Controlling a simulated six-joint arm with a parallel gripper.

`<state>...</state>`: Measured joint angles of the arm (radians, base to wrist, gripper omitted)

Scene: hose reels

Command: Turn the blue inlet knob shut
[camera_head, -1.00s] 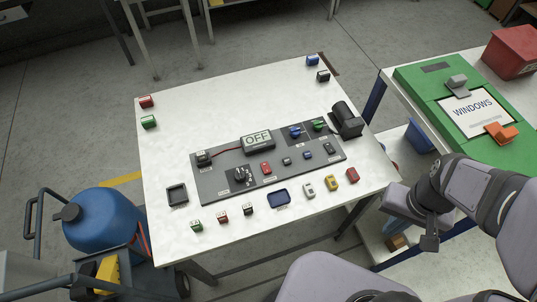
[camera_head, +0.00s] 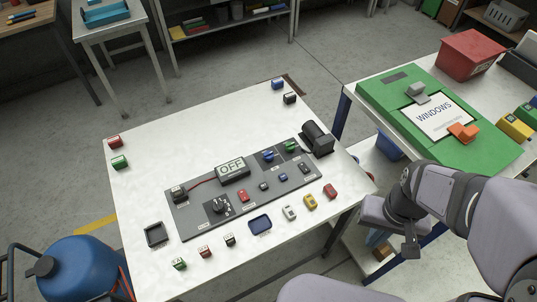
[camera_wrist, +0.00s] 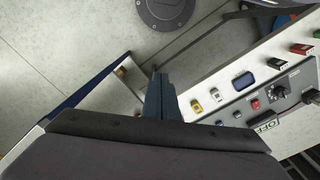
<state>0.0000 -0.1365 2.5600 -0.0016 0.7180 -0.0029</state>
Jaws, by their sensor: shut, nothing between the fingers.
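The blue knob (camera_head: 268,156) sits on the back right part of the grey panel (camera_head: 190,224), beside a green knob (camera_head: 290,147). The knobs are too small to tell how far either is turned. My gripper (camera_head: 410,248) hangs right of the white table, well apart from the panel. In the wrist view, my gripper (camera_wrist: 160,95) has its fingers together with nothing between them. That view shows part of the panel (camera_wrist: 265,104) at the right; I cannot make out the blue knob there.
An OFF display (camera_head: 233,171) and a black dial (camera_head: 217,205) are on the panel. A black motor-like block (camera_head: 317,138) stands right of the knobs. Small coloured blocks lie around the white table (camera_head: 140,190). A green WINDOWS board (camera_head: 385,98) lies on the bench at right.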

